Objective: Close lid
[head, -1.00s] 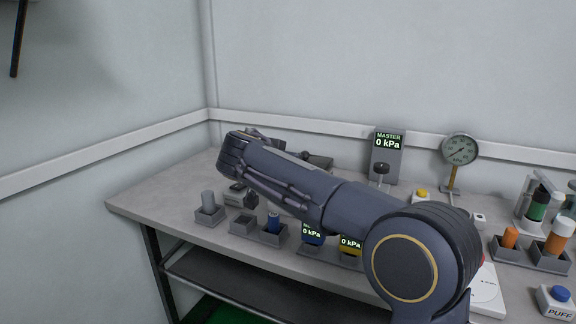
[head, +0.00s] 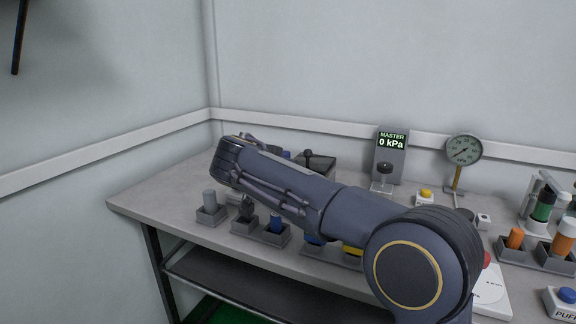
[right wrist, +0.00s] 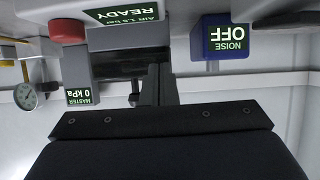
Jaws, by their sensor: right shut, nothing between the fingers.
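A dark box-like thing (head: 318,163) with a small knob on top stands behind my right arm in the head view. It may be the chamber with the lid; the arm hides part of it, so I cannot tell how far the lid is open. In the right wrist view, which is upside down, a grey unit (right wrist: 122,32) reads READY, with a dark panel (right wrist: 118,66) beside it. My right gripper's dark fingers (right wrist: 157,85) are shut and empty, in front of that panel; I cannot tell if they touch it. My left gripper is not in view.
A blue NOISE OFF box (right wrist: 224,38) shows in the right wrist view. A MASTER display (head: 391,150) and a round gauge (head: 463,150) stand at the back. Several small holders line the front edge, including one with a grey cylinder (head: 209,198). The bench's left end (head: 150,198) is clear.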

